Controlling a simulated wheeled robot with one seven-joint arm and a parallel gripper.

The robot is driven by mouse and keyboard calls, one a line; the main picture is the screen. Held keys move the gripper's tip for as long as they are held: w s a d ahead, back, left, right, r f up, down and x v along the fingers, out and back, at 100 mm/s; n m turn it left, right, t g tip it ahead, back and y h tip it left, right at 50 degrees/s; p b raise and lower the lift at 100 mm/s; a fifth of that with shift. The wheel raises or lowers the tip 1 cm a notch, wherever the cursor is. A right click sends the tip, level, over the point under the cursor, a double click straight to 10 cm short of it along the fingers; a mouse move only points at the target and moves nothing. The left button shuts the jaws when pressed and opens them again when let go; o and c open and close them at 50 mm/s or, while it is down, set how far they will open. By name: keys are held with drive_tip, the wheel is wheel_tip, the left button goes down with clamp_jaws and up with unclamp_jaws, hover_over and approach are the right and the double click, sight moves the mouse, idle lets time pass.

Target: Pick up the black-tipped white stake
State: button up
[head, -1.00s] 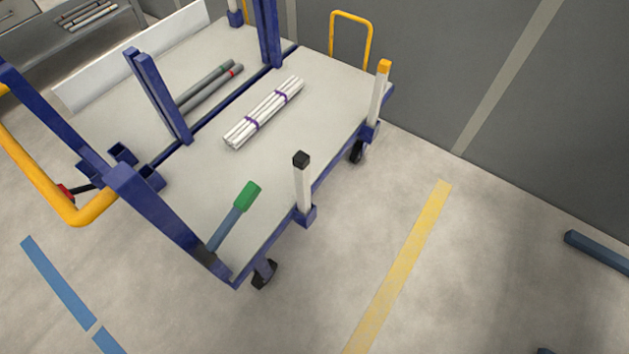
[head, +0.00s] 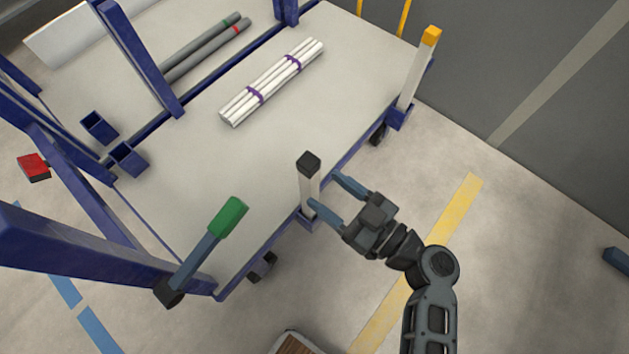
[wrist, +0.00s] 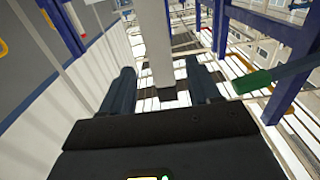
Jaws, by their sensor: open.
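The black-tipped white stake (head: 309,181) stands upright in a blue socket at the near edge of the cart, its black tip on top. My gripper (head: 328,196) is open beside the stake, with its fingers pointing toward it from the right. In the wrist view the white stake (wrist: 155,45) rises between the two dark fingers of my gripper (wrist: 160,93), with gaps visible on both sides. I cannot tell exactly how deep the stake sits between the fingers.
An orange-tipped white stake (head: 412,72) stands at the cart's far right corner. A green-ended blue bar (head: 227,217) leans at the near left. A bundle of white pipes (head: 272,82) and grey pipes (head: 205,48) lie on the cart bed (head: 245,165). The floor to the right is mostly clear.

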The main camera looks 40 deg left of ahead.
sight(301, 172)
drive_tip(key=a, duration=0.2)
drive_tip(key=a+p, duration=0.1)
drive_tip(key=a, duration=0.4)
drive_tip(key=shift+w+a, duration=0.2)
drive_tip(key=shift+w, duration=0.05)
drive_tip(key=shift+c, duration=0.2)
clamp_jaws()
